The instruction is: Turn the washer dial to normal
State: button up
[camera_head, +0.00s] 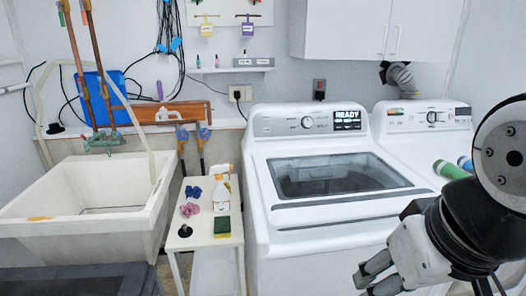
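The washer (262,230) is a white top-loader with a closed dark glass lid, standing in the middle of the view. Its dial (307,122) is a small round knob on the back control panel, left of a lit display (347,120) reading "READY". The smaller text and the dial's setting are too small to read. My gripper (366,281) is at the lower right, in front of the washer, low and well away from the dial. Its fingers are apart with nothing seen between them.
A narrow white table (200,238) with a spray bottle (221,190) and sponge stands left, beside a sink (60,240). Cabinets (345,25) hang above the washer.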

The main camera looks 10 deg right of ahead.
aim_at(307, 123)
jog(key=z, duration=0.35)
jog(key=i+l+u, duration=0.15)
jog(key=l, duration=0.2)
jog(key=i+l+u, duration=0.15)
jog(key=l, duration=0.25)
jog(key=i+l+u, duration=0.1)
jog(key=l, duration=0.25)
jog(key=i+j, duration=0.2)
jog(key=i, duration=0.2)
